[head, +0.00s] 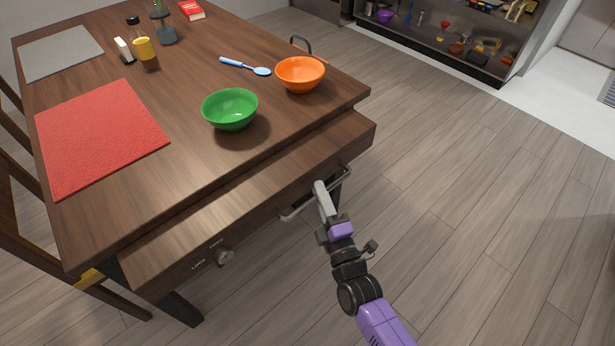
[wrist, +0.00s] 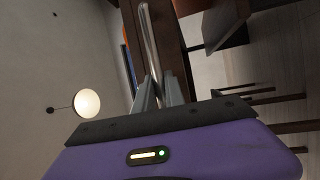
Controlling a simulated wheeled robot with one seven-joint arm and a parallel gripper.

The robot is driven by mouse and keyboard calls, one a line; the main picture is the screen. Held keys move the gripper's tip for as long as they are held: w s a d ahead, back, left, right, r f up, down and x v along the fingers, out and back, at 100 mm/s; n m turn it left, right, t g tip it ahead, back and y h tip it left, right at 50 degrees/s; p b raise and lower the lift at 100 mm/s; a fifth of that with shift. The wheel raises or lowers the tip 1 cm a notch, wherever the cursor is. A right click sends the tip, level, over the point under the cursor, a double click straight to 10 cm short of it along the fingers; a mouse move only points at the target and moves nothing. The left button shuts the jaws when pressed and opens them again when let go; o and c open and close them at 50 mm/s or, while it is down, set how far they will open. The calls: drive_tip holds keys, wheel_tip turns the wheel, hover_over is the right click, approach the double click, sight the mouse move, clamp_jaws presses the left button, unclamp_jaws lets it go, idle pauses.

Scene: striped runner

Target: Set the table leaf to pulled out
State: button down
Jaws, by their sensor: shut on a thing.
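The table leaf (head: 250,200) is a brown wooden panel at the near end of the table (head: 200,155), slightly below the tabletop, and part of it sticks out past the top's edge. A metal bar handle (head: 296,210) is on its front face. My gripper (head: 319,188) is shut on this handle near its middle. In the wrist view, the handle (wrist: 149,45) runs up from between the fingers of my gripper (wrist: 160,92). A knob (head: 224,256) with small lettering beside it sits on the leaf's front, left of the handle.
On the tabletop are a green bowl (head: 230,108), an orange bowl (head: 300,74), a blue spoon (head: 245,66), a red mat (head: 98,135), a grey mat (head: 60,52) and a bottle (head: 143,45). Chairs (head: 60,250) stand at the left. The floor (head: 480,200) at the right is clear.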

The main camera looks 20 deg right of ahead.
drive_tip(key=s+d, duration=0.3)
drive_tip(key=s, duration=0.7)
drive_tip(key=s+d+p, duration=0.1)
drive_tip(key=s+d, duration=0.2)
drive_tip(key=s, duration=0.7)
drive_tip(key=s+d+p, duration=0.1)
drive_tip(key=s+d, duration=0.3)
drive_tip(key=s, duration=0.6)
drive_tip(key=shift+s, duration=0.4)
drive_tip(key=shift+f, duration=0.1)
drive_tip(key=c, duration=1.4)
unclamp_jaws()
drive_tip(key=v, duration=0.7)
drive_tip(key=shift+s, duration=0.35)
